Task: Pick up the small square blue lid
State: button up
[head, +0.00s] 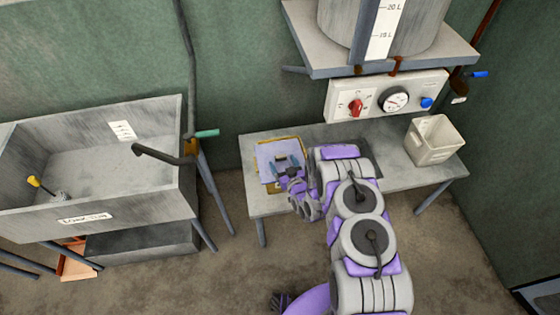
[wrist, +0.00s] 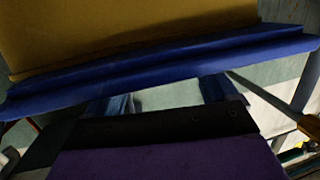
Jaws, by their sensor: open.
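A pale blue square (head: 268,150), which looks like the lid, lies at the left end of the metal bench with a yellow-brown edge showing around it. My gripper (head: 284,162) is over it, and covers part of it. In the wrist view a long blue strip (wrist: 160,68), likely an edge of the lid, crosses the picture at a slant. My gripper's two blue fingers (wrist: 163,95) are apart just below that strip, with nothing seen held between them. I cannot tell whether they touch it.
A yellow-brown panel (wrist: 130,30) fills the top of the wrist view. The metal bench (head: 400,180) also carries a pale square bin (head: 434,140) at right. A control panel (head: 385,98) is behind, below a shelf with a large tank (head: 425,25). A metal sink (head: 90,165) stands left.

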aim_at(281, 159)
jog(key=x, duration=0.3)
jog(key=shift+w+d+f+b, duration=0.15)
jog(key=shift+w+b, duration=0.1)
jog(key=shift+b, duration=0.1)
jog(key=shift+w, duration=0.5)
jog(key=shift+a, duration=0.2)
jog(key=c, duration=1.4)
jog(key=shift+o, duration=0.2)
